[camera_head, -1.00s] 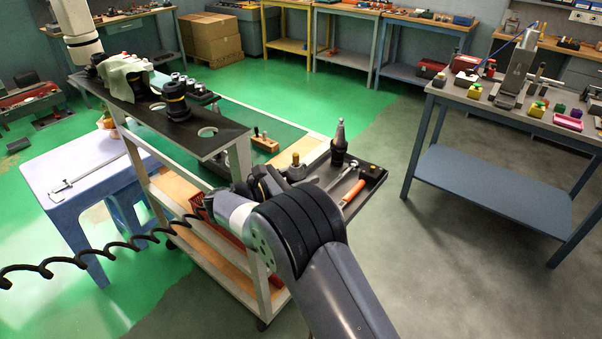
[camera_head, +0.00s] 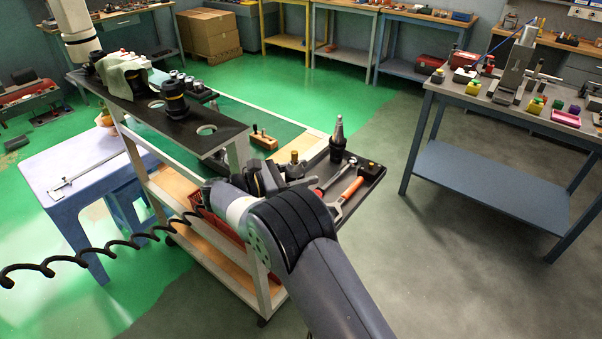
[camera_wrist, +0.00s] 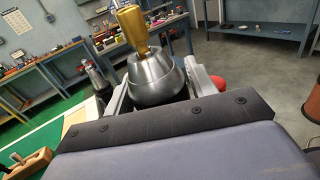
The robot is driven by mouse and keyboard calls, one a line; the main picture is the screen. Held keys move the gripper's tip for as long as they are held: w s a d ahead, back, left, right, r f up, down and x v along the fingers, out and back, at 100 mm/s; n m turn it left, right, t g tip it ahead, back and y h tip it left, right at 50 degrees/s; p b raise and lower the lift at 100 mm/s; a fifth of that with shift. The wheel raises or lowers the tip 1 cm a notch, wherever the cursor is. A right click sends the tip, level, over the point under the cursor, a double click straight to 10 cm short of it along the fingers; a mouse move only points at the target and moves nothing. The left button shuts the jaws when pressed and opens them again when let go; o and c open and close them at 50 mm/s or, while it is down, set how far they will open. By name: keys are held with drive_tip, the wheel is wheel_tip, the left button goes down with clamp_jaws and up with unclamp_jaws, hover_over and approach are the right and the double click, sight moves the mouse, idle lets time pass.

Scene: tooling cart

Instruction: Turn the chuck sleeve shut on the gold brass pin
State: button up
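The gold brass pin (camera_wrist: 131,25) stands up out of the top of the steel chuck sleeve (camera_wrist: 155,78) in the wrist view, leaning a little left in the picture. The sleeve is a bare, rounded metal collar. My gripper (camera_wrist: 157,84) has one finger on each side of the sleeve, and both fingertips appear to press against it. The sleeve's lower part is hidden behind the gripper body. In the head view the pin's brass top (camera_head: 294,156) shows just past my wrist, which hides most of my gripper.
A dark tapered tool holder (camera_head: 338,138) stands close behind the chuck; it also shows in the wrist view (camera_wrist: 97,82). An orange-handled tool (camera_head: 351,188) lies in the dark tray to the right. A wooden block (camera_head: 263,139) sits to the left. Open floor lies right of the cart.

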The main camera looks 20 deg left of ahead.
drive_tip(key=shift+o, duration=1.3)
drive_tip(key=shift+a, duration=0.1)
drive_tip(key=b+v, duration=0.2)
drive_tip(key=v, duration=0.8)
drive_tip(key=shift+s+a, duration=0.2)
drive_tip(key=shift+s, duration=0.1)
drive_tip(key=p+x, duration=0.2)
drive_tip(key=x, duration=0.9)
drive_tip(key=shift+a+t, duration=0.1)
drive_tip(key=shift+t, duration=0.2)
